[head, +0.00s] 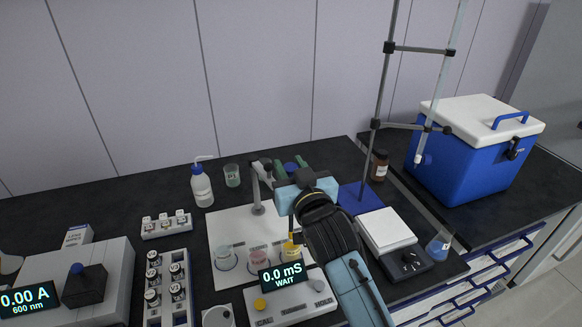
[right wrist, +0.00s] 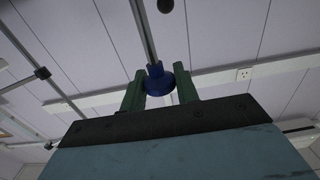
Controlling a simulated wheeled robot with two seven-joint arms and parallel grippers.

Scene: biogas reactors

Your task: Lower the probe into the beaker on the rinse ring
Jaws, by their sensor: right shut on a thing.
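My right gripper (head: 289,166) is held above the back of the white mat (head: 228,225), and its green fingers are shut on the probe's blue head (head: 291,168). In the right wrist view the blue head (right wrist: 158,80) sits between the green fingers (right wrist: 160,90), with a grey rod running from it. On the mat stand a clear beaker (head: 224,252) on a blue ring, a pink one (head: 259,258) and a yellow one (head: 291,247), partly covered by my arm. I cannot read which ring is for rinsing. My left gripper is not in view.
A meter (head: 290,306) reads 0.0 mS WAIT. A grey holder stand (head: 258,208) rises left of my gripper. A wash bottle (head: 202,187) and green-tinted beaker (head: 232,176) stand behind the mat. A tall rod stand (head: 375,110) and balance (head: 387,229) are on the right.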

